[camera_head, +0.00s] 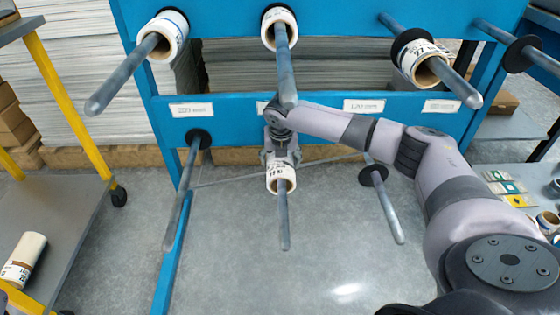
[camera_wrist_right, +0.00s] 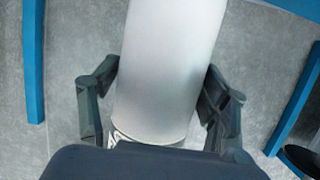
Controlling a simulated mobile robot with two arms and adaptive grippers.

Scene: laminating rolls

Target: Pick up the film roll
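A white film roll (camera_head: 281,180) with a printed label at its near end sits around the lower middle rod of the blue rack. My right gripper (camera_head: 280,155) reaches it from above and behind, with the arm coming in from the right. In the right wrist view the pale, smooth roll (camera_wrist_right: 165,70) lies between the two dark fingers (camera_wrist_right: 160,90). The fingertips meet its sides, so the gripper looks shut on it. The dark palm hides the lower end of the roll. My left gripper is not in view.
The blue rack (camera_head: 330,105) has rolls on several upper rods, including the upper left roll (camera_head: 167,35), upper middle roll (camera_head: 279,28) and upper right roll (camera_head: 420,62). Bare lower rods flank my gripper. A cart (camera_head: 65,215) at left holds another roll (camera_head: 24,258).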

